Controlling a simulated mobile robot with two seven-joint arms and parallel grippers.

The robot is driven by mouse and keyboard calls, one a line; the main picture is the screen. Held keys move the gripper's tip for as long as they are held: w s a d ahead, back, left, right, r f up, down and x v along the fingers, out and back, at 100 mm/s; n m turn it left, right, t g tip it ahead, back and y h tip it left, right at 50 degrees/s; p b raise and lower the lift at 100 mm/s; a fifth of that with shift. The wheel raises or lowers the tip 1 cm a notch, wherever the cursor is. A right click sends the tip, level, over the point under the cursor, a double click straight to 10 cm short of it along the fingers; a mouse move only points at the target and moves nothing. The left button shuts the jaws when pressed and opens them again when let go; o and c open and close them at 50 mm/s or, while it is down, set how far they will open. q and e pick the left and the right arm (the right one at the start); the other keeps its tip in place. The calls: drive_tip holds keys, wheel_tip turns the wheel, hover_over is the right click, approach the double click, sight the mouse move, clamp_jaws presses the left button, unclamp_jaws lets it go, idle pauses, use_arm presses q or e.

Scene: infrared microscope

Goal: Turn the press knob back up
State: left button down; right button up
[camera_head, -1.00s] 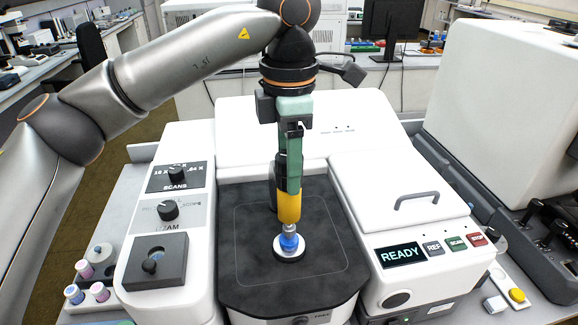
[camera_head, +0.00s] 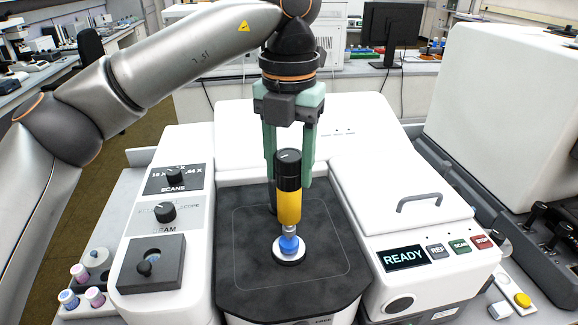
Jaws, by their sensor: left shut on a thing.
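The press knob (camera_head: 288,168) is a black ribbed cap with a light mark on its top. It sits on a yellow barrel (camera_head: 289,206) that stands upright over a blue and white base (camera_head: 289,246) on the dark sample stage. My left gripper (camera_head: 290,172) comes down from above. Its two green fingers stand on either side of the black knob and are shut on it. The far side of the knob is hidden. My right gripper is not in view.
A control panel with dials (camera_head: 164,211) lies left of the stage. A lid with a grey handle (camera_head: 420,202) stands right of the arm. Several small vials (camera_head: 95,296) stand at the lower left.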

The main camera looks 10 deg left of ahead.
sight(289, 155)
use_arm(q)
drive_tip(key=n+b, duration=0.1)
drive_tip(key=n, duration=0.5)
drive_tip(key=n+b, duration=0.2)
drive_tip(key=n, duration=0.4)
drive_tip(key=shift+n, duration=0.3)
drive_tip(key=shift+r, duration=0.1)
idle(0.3)
drive_tip(key=shift+c, duration=1.4)
unclamp_jaws()
wheel_tip(289, 155, up, 12)
drive_tip(key=p, duration=0.4)
drive_tip(key=shift+r, duration=0.2)
drive_tip(key=shift+s, duration=0.1)
